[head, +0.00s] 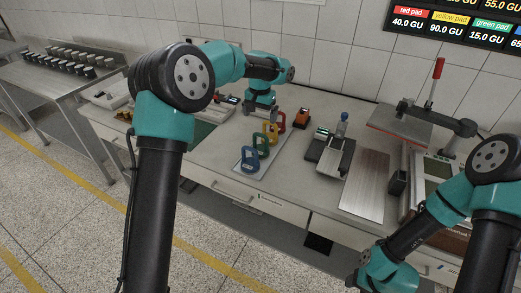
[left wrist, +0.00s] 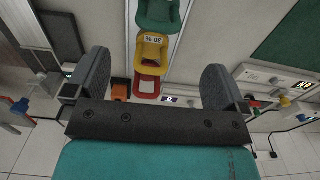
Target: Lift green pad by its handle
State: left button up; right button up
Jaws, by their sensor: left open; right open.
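The green pad (head: 262,144) has an upright loop handle and stands on a light tray (head: 245,169), in a row between the blue pad (head: 249,160) and the yellow pad (head: 272,132). The red pad (head: 281,121) is at the far end. My left gripper (head: 261,111) is open and empty near the red end of the row. In the left wrist view the green pad (left wrist: 159,14) is at the top edge, cut off, with the yellow and red pads closer between the open fingers. My right gripper (head: 356,281) is low at the bottom, away from the pads, and partly cut off.
An orange device (head: 302,118) stands right of the red pad. Further right are a dark balance-like device (head: 330,150), a metal plate (head: 364,183) and a press with a red-tipped lever (head: 437,73). A green mat (head: 203,133) lies left of the row.

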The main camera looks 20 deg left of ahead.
aim_at(260, 134)
pick_arm(q)
notch_tip(260, 134, down, 7)
jog(key=shift+r, duration=0.15)
dwell(0.4)
jog(key=shift+w+f, duration=0.15)
jog(key=shift+f, duration=2.45)
jog(key=shift+c, duration=0.4)
jog(key=shift+r, duration=0.1)
grip_shut()
